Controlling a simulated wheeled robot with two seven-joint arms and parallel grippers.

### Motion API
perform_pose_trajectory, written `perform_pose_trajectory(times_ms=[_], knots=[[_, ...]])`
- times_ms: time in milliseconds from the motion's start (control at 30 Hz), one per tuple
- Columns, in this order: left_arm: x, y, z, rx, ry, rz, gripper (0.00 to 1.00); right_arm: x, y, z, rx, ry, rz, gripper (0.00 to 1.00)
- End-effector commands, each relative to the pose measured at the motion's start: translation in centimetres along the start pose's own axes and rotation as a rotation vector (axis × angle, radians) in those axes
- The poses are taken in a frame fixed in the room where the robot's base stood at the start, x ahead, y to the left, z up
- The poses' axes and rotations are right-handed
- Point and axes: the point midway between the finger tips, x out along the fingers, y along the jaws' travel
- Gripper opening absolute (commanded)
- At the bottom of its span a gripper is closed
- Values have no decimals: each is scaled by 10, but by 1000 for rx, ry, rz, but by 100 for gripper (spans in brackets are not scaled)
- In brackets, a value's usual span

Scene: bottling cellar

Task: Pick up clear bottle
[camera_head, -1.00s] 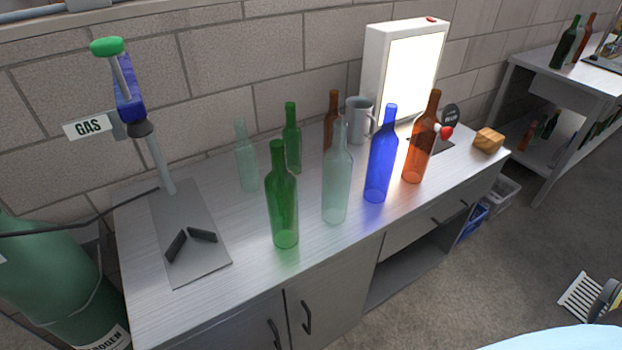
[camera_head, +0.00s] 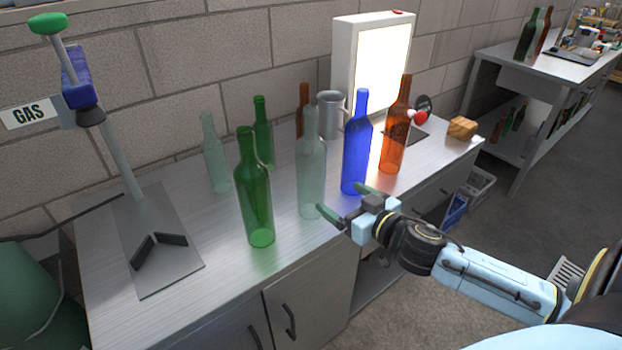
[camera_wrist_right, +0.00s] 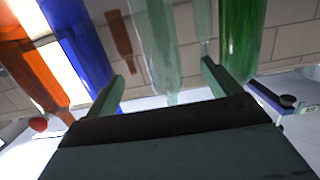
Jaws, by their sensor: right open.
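Two clear bottles stand upright on the steel counter (camera_head: 205,310). The nearer clear bottle (camera_head: 311,172) is in the front row between a green bottle (camera_head: 254,200) and a blue bottle (camera_head: 355,150); the farther clear bottle (camera_head: 215,158) is at the back left. My right gripper (camera_head: 346,201) is open and empty, low by the counter's front edge, just right of the nearer clear bottle's base. In the right wrist view, which looks upside down, the nearer clear bottle (camera_wrist_right: 157,45) lies between the open fingers' directions, beyond their tips. My left gripper is not in view.
An orange-brown bottle (camera_head: 395,135), a mug (camera_head: 329,115) and a lit panel (camera_head: 378,75) stand to the right and behind. Another green bottle (camera_head: 263,135) and a brown bottle (camera_head: 303,110) are at the back. A gas filler plate (camera_head: 150,265) is at left.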

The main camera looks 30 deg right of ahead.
Motion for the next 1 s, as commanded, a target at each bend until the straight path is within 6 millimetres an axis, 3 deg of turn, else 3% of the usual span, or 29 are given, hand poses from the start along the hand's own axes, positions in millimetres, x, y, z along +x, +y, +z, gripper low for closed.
perform_pose_trajectory(times_ms=[400,767,1000], knots=[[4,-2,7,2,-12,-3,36,58,1,0,-2,1,3,89],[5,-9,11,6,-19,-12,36,78,1,-2,-2,0,2,89],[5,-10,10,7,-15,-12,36,105,2,-7,-3,1,3,89]])
